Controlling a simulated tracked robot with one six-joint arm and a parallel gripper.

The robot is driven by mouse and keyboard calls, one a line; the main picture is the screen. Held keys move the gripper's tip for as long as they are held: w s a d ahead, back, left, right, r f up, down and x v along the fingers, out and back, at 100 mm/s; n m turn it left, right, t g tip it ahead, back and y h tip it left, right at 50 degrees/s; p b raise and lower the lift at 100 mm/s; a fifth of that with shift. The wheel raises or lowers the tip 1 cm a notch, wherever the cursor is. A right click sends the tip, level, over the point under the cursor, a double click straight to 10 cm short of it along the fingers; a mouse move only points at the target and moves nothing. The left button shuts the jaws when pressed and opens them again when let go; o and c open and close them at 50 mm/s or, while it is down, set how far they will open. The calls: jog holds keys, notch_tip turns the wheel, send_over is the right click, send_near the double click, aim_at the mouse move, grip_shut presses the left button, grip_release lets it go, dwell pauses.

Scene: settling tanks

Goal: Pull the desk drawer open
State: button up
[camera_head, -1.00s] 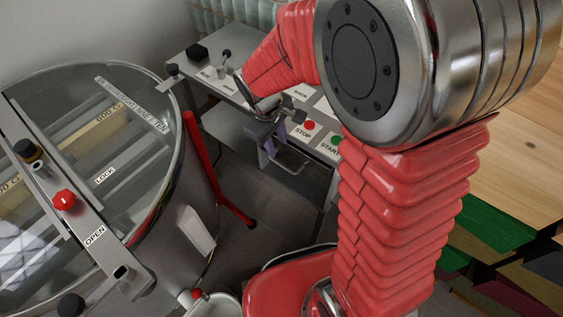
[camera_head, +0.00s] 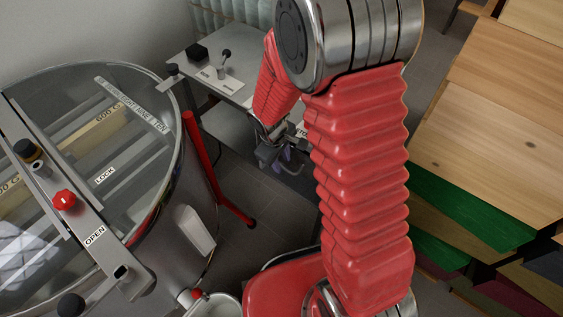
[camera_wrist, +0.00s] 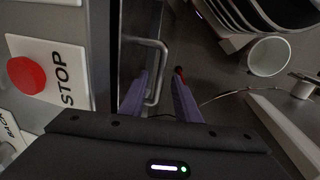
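The grey desk (camera_head: 215,82) stands at the back centre in the head view, and its panel with a red STOP button (camera_wrist: 26,75) fills the left of the wrist view. Below its edge is a dark front with a bent metal drawer handle (camera_wrist: 160,58). My gripper (camera_wrist: 160,78) has its two purple fingers apart, and the handle shows between them in the picture, nearer the left finger. I cannot tell whether a finger touches it. In the head view my gripper (camera_head: 284,158) is at the desk's front, and my arm and gripper hide the handle and most of the drawer.
A large round metal tank (camera_head: 180,190) with a clear lid stands on the left, with a red post (camera_head: 215,165) beside it. Wooden boards (camera_head: 480,140) and green ones are stacked on the right. A white cup (camera_wrist: 269,57) is at the upper right in the wrist view.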

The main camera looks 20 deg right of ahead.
jog(key=shift+f, duration=0.6)
grip_shut()
dwell(0.3)
